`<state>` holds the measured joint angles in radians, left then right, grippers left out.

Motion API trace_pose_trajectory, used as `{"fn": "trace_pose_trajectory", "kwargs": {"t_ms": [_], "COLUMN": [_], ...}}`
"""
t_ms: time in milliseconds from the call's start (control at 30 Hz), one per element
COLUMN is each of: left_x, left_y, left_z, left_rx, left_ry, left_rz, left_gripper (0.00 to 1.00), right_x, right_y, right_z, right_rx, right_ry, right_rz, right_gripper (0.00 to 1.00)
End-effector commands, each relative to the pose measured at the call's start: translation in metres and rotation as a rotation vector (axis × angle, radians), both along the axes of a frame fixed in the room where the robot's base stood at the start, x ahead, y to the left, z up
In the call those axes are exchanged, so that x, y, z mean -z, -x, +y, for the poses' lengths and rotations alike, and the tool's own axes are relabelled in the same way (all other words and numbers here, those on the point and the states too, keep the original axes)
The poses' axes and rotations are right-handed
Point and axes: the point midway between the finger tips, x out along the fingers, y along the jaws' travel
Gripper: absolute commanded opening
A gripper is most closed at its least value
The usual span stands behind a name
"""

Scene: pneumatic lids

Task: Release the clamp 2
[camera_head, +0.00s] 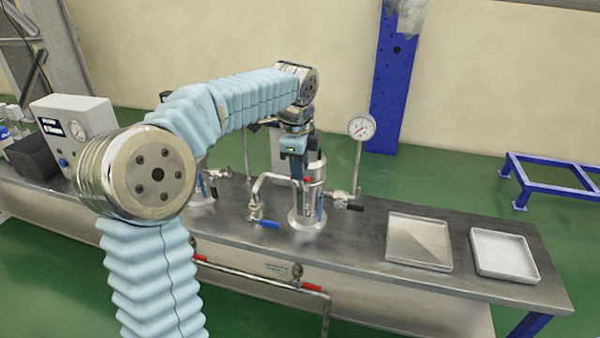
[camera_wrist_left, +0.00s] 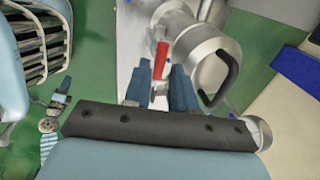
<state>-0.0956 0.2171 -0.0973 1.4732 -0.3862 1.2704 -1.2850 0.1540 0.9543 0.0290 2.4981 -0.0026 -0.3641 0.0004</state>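A steel vessel (camera_head: 310,200) with a round base stands on the steel bench. It also shows in the left wrist view (camera_wrist_left: 205,62), with a black loop handle (camera_wrist_left: 225,80) on its lid. A clamp with a red handle (camera_wrist_left: 160,58) sits at the vessel's side; I cannot read a number on it. My left gripper (camera_head: 297,172) points down at the top of the vessel. In the left wrist view its blue fingers (camera_wrist_left: 160,80) are apart, with the red handle showing between and just beyond their tips. Contact cannot be told. My right gripper is out of view.
A pressure gauge (camera_head: 361,128) stands on a pipe right of the vessel. A pipe with a blue-handled valve (camera_head: 267,224) is at its left front. Two trays, one steel (camera_head: 419,262) and one white (camera_head: 503,276), lie on the bench's right (camera_head: 370,225). A gauge box (camera_head: 75,118) stands far left.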

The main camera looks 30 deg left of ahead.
Motion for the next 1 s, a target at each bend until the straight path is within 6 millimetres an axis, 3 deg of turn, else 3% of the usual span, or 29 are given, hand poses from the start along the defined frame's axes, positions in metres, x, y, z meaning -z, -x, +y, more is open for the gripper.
{"fn": "trace_pose_trajectory", "kwargs": {"t_ms": [167,467,633,1000], "left_x": [0.015,0.017,0.017,0.017], "left_y": [-0.003,-0.003,-0.003,-0.004], "left_z": [0.001,0.001,0.001,0.001], "left_rx": [-0.001,-0.001,0.0,0.0], "left_ry": [-0.001,0.0,0.0,-0.001], "left_rz": [0.001,0.0,0.0,-0.004], "left_gripper": [0.25,0.25,0.0,0.0], "right_x": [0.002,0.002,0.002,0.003], "right_y": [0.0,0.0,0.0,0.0], "right_z": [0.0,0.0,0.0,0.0], "right_rx": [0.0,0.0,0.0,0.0], "right_ry": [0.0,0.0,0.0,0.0], "right_rz": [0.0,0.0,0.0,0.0], "right_gripper": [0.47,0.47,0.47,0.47]}}
